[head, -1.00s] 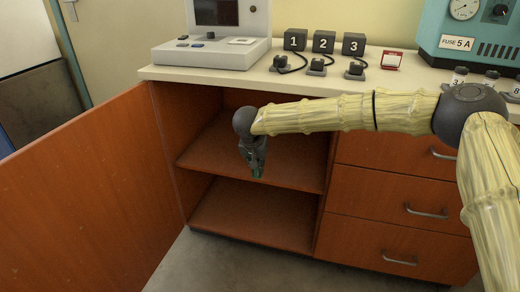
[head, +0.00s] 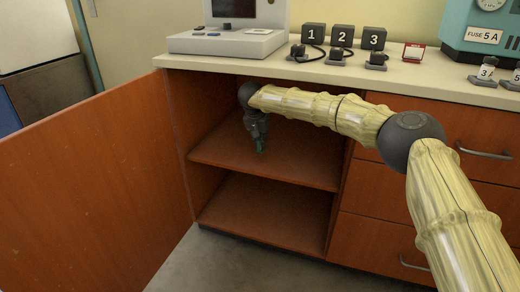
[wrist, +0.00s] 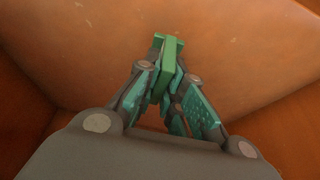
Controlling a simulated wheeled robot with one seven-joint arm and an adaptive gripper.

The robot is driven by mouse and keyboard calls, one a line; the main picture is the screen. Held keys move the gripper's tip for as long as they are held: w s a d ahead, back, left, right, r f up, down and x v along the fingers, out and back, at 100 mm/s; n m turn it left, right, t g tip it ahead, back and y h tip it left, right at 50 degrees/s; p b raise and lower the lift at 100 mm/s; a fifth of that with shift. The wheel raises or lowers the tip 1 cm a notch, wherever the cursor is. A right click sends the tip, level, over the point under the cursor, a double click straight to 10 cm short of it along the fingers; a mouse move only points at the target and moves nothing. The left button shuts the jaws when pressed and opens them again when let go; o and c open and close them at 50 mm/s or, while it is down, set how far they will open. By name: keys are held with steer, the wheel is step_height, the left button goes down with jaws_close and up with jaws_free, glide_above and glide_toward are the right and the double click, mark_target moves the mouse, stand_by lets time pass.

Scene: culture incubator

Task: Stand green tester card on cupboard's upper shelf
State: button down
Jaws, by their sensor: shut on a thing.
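My gripper (head: 259,143) is inside the open cupboard (head: 204,190), over the upper shelf (head: 300,160). It points down and is shut on the green tester card (wrist: 172,60). The card is a small green slab seen edge-on between the fingertips in the wrist view. In the head view only a small green bit of the card (head: 261,146) shows below the fingers. I cannot tell whether its lower edge touches the shelf. The upper shelf around the gripper looks bare.
The cupboard door (head: 90,190) stands open at the left. The lower shelf (head: 270,210) is empty. Drawers (head: 400,215) are at the right. The worktop (head: 400,85) above the gripper carries a grey instrument (head: 230,40), numbered blocks (head: 342,37) and a teal device (head: 490,35).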

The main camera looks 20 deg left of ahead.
steer(key=shift+w+a+f, duration=0.1)
steer(key=shift+w+a, duration=0.25)
steer(key=shift+w, duration=0.25)
step_height(320, 180, down, 4)
steer(key=b, duration=0.3)
steer(key=shift+r, duration=0.25)
steer(key=shift+p, duration=0.35)
steer(key=c, duration=1.5)
jaws_free()
steer(key=shift+f, duration=0.1)
steer(key=shift+b, duration=0.45)
steer(key=p+v, duration=0.1)
steer(key=v, duration=0.1)
steer(key=p+v, duration=0.1)
steer(key=v, duration=0.1)
steer(key=shift+s+f, duration=0.1)
steer(key=shift+s, duration=0.15)
steer(key=s+p, duration=0.2)
steer(key=s, duration=0.3)
steer(key=s+p, duration=0.3)
steer(key=s, duration=0.3)
steer(key=shift+s+a+f, duration=0.1)
steer(key=shift+a+f, duration=0.05)
steer(key=shift+f, duration=0.05)
